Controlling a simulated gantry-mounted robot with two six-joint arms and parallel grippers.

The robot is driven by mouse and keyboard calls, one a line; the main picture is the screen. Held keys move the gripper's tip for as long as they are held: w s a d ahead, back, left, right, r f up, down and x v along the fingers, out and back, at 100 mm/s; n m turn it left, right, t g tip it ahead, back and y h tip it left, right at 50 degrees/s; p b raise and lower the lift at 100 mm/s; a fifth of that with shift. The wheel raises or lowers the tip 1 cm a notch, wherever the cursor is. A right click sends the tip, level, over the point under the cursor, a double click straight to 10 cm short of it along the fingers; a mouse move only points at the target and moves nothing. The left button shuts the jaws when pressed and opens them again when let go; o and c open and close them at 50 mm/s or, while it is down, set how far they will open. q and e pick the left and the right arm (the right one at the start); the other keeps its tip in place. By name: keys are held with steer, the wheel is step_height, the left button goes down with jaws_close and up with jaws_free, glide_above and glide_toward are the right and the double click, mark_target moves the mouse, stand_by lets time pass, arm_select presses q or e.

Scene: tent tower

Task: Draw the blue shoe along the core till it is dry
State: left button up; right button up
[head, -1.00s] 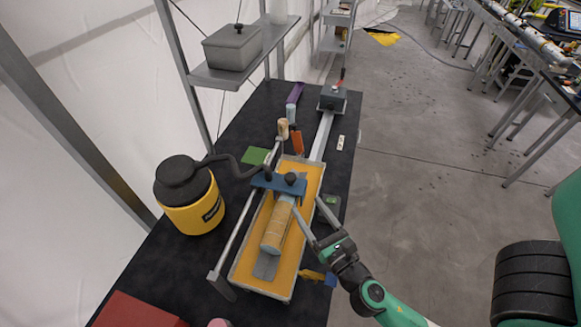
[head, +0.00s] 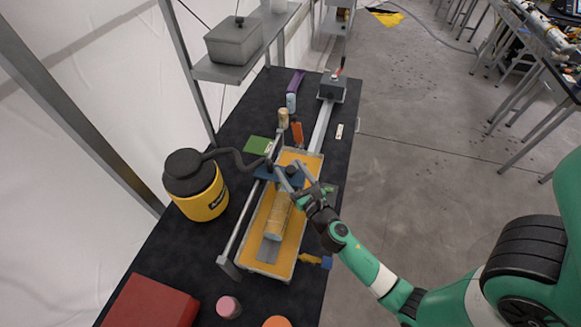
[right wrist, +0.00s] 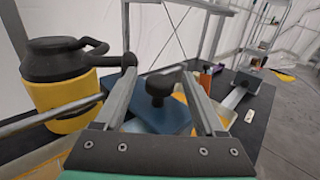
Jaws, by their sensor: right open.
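The blue shoe (head: 264,173) is a flat blue block across the tray, with black knobs on top. It shows close up in the right wrist view (right wrist: 172,116), with one black knob (right wrist: 160,88) between the fingers. The tan core (head: 279,214) lies lengthwise in the orange-floored tray (head: 293,240), below the shoe in the picture. My right gripper (head: 291,170) is open over the shoe, its fingers (right wrist: 160,76) either side of the knob; contact cannot be told. It hides part of the shoe and the core's far end. My left gripper is not in view.
A yellow container with a black lid and hose (head: 203,198) stands left of the tray. A metal rail (head: 243,222) runs along the tray's left side. A red box (head: 150,303) and a pink item (head: 228,307) lie at the near end. Open floor is to the right.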

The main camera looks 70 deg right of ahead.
steer(key=shift+w+d, duration=0.2)
steer(key=shift+c, duration=0.4)
jaws_close()
steer(key=shift+a, duration=0.1)
stand_by(0.9)
